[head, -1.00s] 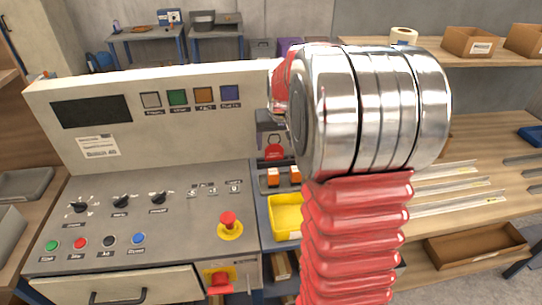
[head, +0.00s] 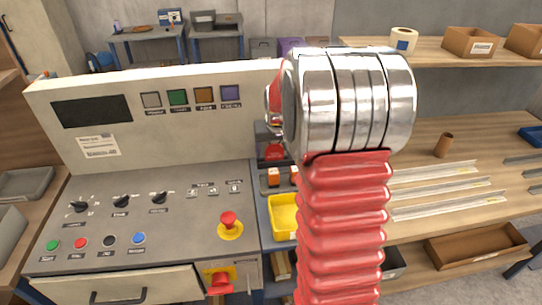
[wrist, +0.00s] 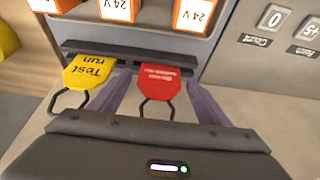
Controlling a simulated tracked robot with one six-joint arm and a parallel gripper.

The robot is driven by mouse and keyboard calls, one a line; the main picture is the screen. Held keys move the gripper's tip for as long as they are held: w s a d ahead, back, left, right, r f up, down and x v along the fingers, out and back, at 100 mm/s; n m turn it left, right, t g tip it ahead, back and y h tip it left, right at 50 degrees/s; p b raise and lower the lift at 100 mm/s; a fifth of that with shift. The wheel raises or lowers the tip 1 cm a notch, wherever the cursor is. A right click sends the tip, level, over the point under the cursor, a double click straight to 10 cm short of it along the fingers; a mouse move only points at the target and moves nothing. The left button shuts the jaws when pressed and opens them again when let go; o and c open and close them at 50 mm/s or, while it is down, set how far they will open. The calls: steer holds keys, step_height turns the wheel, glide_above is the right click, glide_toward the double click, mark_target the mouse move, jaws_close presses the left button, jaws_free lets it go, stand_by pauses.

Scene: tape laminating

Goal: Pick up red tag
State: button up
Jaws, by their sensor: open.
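The red tag (wrist: 160,83) with white print and a wire loop stands at a dark slotted bar (wrist: 130,57) in the wrist view. My gripper (wrist: 160,88) is open, its two purplish fingers on either side of the red tag, with gaps visible. It holds nothing. In the head view a small red piece (head: 275,152), likely the same tag, shows left of my arm; my gripper's fingers are hidden there. A yellow "Test run" tag (wrist: 88,72) with its own loop is just left of my left finger.
Orange-and-white 24 V blocks (wrist: 121,9) sit behind the bar. Grey keys (wrist: 275,17) are at the upper right. The control panel (head: 100,210) with knobs and a red emergency button (head: 229,220) is left of my arm; a yellow bin (head: 284,217) is beside it.

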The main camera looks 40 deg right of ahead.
stand_by(0.3)
steer(key=c, duration=1.2)
steer(key=shift+r, duration=0.1)
step_height(320, 180, up, 10)
steer(key=shift+f, duration=0.1)
stand_by(0.4)
